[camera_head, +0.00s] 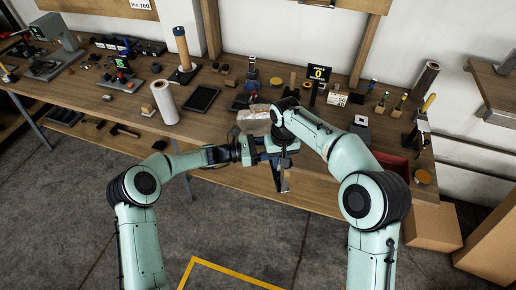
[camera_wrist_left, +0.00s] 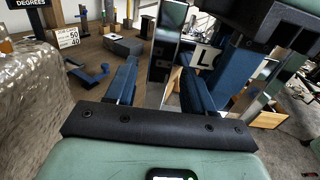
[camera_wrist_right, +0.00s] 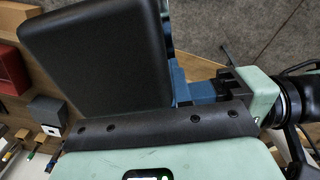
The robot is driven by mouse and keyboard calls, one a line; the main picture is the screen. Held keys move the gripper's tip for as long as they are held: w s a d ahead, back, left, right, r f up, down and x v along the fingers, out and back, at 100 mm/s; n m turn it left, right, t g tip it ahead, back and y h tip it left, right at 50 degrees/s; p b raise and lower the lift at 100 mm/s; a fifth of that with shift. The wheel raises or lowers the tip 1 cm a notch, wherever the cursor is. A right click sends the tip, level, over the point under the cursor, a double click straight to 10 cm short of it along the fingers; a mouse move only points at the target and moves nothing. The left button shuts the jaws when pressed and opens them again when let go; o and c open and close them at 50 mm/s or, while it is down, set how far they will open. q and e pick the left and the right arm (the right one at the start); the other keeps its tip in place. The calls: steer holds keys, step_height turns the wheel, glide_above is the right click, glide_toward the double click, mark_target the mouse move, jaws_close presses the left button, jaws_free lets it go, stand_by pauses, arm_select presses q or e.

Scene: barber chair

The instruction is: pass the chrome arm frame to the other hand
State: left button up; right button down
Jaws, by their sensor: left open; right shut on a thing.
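The chrome arm frame (camera_head: 285,182) hangs below my right gripper (camera_head: 283,150) in the head view, and that gripper is shut on it. Its black pad (camera_wrist_right: 95,65) fills the upper left of the right wrist view and hides much of the right fingers. My left gripper (camera_head: 258,150) is close beside the right one. In the left wrist view, the left gripper (camera_wrist_left: 163,88) is open, with a shiny chrome bar (camera_wrist_left: 164,45) showing between its blue fingers. I cannot tell whether either finger touches the bar.
The wooden workbench (camera_head: 225,120) runs behind both grippers. A crinkled clear bag (camera_head: 254,117) lies close behind the left gripper. A black tray (camera_head: 202,98) and a white roll (camera_head: 164,102) stand further left. A red bin (camera_head: 395,160) is at right. The floor in front is clear.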

arm_select(q)
steer(key=shift+x, duration=0.8)
arm_select(e)
steer(key=shift+r, duration=0.1)
arm_select(q)
jaws_close()
steer(key=shift+d+r, duration=0.1)
steer(key=shift+r, duration=0.05)
arm_select(e)
steer(key=c, duration=1)
jaws_free()
steer(key=shift+o, duration=0.2)
